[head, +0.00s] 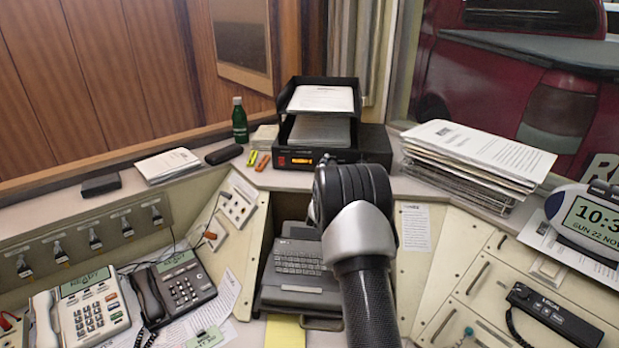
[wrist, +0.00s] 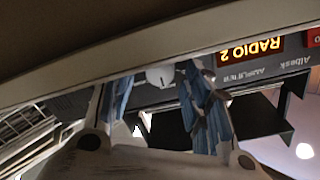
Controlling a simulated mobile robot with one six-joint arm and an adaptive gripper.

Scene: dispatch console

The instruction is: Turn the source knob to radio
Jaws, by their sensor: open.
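The black amplifier unit (head: 345,155) stands under the paper trays on the back ledge, with a lit orange display (head: 302,161). In the wrist view it is upside down and the display (wrist: 250,49) reads RADIO 2. A pale round knob (wrist: 160,76) shows on its dark front panel. My gripper (wrist: 157,86) is open, with a blue-padded finger on either side of the knob in the picture. I cannot tell whether either finger touches it. In the head view my wrist covers the panel's right part, hiding the knob and the fingers.
Paper trays (head: 318,99) sit on the unit. A paper stack (head: 470,160) lies to its right; a green bottle (head: 239,120) and markers (head: 262,162) are to its left. A keyboard device (head: 298,268) sits below in the console recess.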

